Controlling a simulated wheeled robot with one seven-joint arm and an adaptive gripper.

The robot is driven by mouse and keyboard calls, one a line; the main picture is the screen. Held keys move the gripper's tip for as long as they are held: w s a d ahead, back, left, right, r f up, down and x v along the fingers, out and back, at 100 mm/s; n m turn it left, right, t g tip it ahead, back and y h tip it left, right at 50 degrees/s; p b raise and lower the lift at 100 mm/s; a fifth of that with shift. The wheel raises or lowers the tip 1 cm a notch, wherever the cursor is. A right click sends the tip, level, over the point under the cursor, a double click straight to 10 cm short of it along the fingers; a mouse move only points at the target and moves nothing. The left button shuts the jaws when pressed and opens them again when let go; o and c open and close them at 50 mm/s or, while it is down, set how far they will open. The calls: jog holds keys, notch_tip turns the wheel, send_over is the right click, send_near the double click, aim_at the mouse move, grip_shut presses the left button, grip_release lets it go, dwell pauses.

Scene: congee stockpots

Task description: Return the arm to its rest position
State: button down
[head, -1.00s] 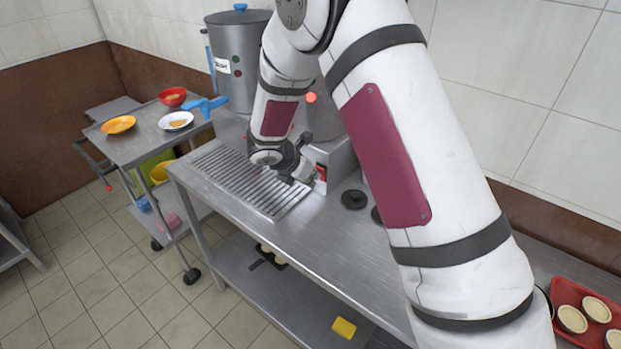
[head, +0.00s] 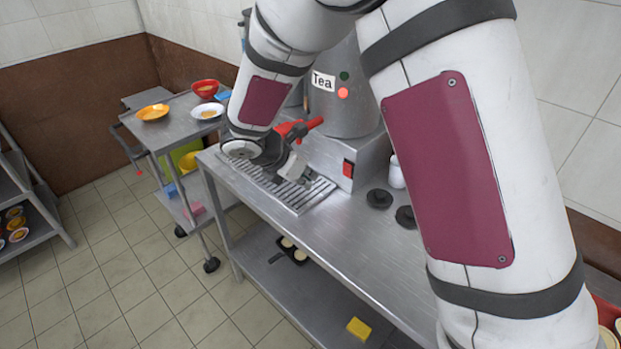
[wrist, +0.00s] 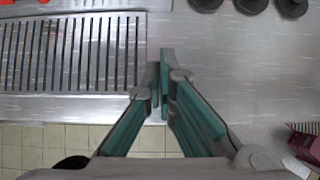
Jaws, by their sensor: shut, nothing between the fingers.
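My gripper (wrist: 163,85) is shut and empty in the wrist view, its two green-padded fingers meeting over the front part of the steel counter. In the head view my gripper (head: 292,172) hangs above the slatted drip tray (head: 305,194), in front of the tea urn with a red tap. My white arm with dark red panels fills the right and middle of the head view and hides part of the counter and urns. The drip tray (wrist: 70,100) also shows at the left in the wrist view.
The tea urn (head: 345,100) stands on the counter (head: 340,235) by the wall. Black lids (head: 379,198) and a white shaker (head: 397,173) are to its right. A steel trolley (head: 165,130) with bowls stands at the left. A yellow sponge (head: 358,328) lies on the lower shelf.

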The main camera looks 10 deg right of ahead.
dwell(0.3)
jog(key=s+d+r+m+g+y, duration=0.1)
jog(key=s+d+r+m, duration=0.4)
jog(key=s+r+m, duration=0.15)
jog(key=s+d+r+m+y, duration=0.1)
jog(key=s+d+r+m, duration=0.3)
jog(key=s+r+m, duration=0.3)
jog(key=s+r+m+t+y, duration=0.1)
jog(key=s+r+m+y, duration=0.1)
jog(key=s+m, duration=0.4)
jog(key=s+r+m+y, duration=0.2)
jog(key=s+r+m, duration=0.2)
jog(key=s, duration=0.6)
jog(key=shift+d+r+m+t, duration=0.15)
jog(key=shift+r+m+t, duration=0.2)
jog(key=shift+m, duration=0.5)
